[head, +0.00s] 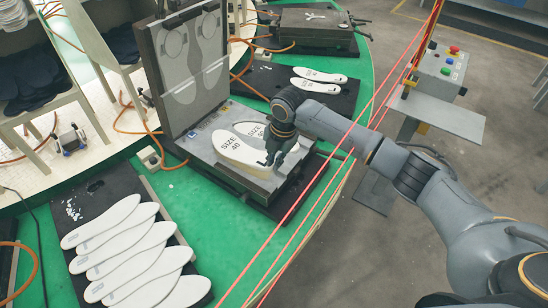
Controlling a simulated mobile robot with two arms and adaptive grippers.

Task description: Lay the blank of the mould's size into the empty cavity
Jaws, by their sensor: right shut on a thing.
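The open mould stands on the green carousel, with its lid (180,60) tilted up and its grey lower half (205,150) lying flat. A white blank marked SIZE 40 (232,150) lies over the front of the lower half. My right gripper (268,160) is shut on this blank near its right end. I cannot tell whether the blank touches the cavity floor. Behind it a second white shape marked SIZE 40 (248,128) shows in the mould, partly hidden by my gripper. My left gripper is not in view.
A black board (75,212) at the front left holds several white blanks (130,255). Another black board (262,80) behind holds two white insoles (318,80). Red cords cross in front of my right arm. A button box (440,70) stands at the right.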

